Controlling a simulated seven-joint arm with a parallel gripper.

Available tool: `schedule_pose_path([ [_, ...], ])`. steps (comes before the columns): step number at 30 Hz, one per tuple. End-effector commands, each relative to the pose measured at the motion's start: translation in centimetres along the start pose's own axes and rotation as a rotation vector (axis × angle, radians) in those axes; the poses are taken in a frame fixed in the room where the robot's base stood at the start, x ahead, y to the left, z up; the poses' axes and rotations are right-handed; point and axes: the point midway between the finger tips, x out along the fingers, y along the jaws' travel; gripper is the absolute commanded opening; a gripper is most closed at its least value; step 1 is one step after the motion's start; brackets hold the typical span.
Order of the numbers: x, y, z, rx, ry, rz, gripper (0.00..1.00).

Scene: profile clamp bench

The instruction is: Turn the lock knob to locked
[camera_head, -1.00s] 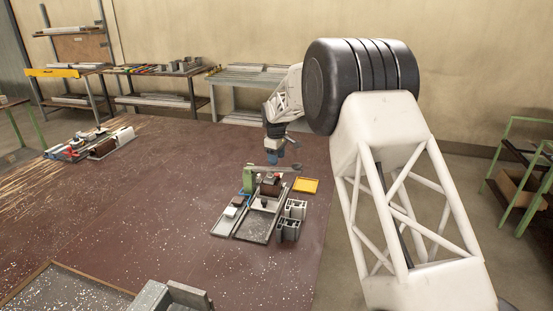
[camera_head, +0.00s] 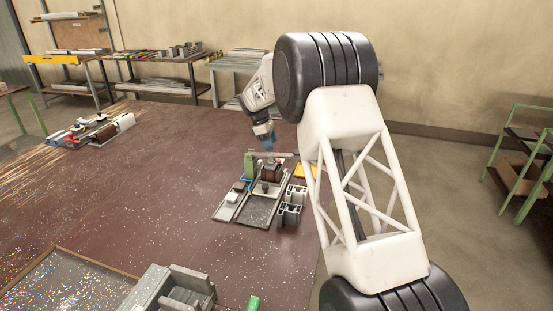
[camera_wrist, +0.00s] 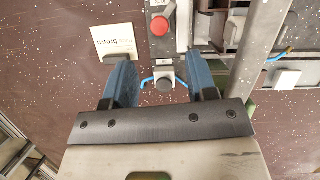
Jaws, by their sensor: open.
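The clamp fixture (camera_head: 256,210) stands on the dark red bench, below and beside my gripper (camera_head: 268,146) in the head view. In the wrist view my gripper (camera_wrist: 164,68) is open, with its two blue fingers apart and nothing held. A dark round knob (camera_wrist: 163,86) on a small grey block shows in the gap between the fingers. A round red knob (camera_wrist: 159,26) sits farther up the picture on a grey strip. I cannot tell which of the two is the lock knob, nor its setting. Contact with the fingers cannot be told.
A blue cable (camera_wrist: 181,82) runs by the dark knob.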

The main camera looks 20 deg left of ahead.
Motion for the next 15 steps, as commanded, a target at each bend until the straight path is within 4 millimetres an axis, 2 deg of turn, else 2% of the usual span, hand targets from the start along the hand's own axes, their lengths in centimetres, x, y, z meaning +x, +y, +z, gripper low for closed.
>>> schedule_pose_path([
  [15,-0.08,0.01,-0.33,-0.032,-0.046,0.002,0.52],
])
